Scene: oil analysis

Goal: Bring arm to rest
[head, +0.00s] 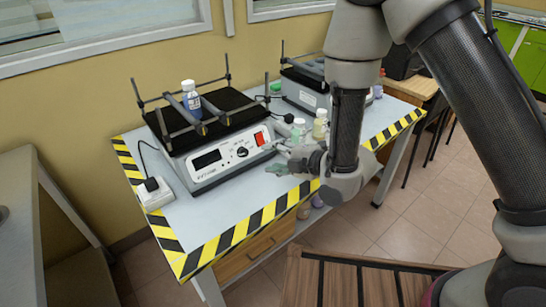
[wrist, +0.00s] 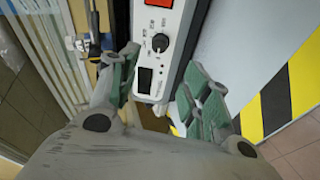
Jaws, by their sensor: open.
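My gripper (head: 278,157) is open and empty, in front of the right side of the near shaker (head: 213,172). In the wrist view the green-padded fingers of my gripper (wrist: 160,84) are spread apart. Between and beyond them is the shaker's front panel (wrist: 153,58), with its knob, dark display and red switch. I cannot tell whether a finger touches the shaker. My arm reaches down from the upper right in the head view.
A blue bottle (head: 191,98) stands on the near shaker. A second shaker (head: 305,90) is behind. Small bottles (head: 320,124) stand on the table (head: 222,215), near my wrist. A power strip (head: 153,193) lies left. A wooden slatted surface (head: 345,280) is in front.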

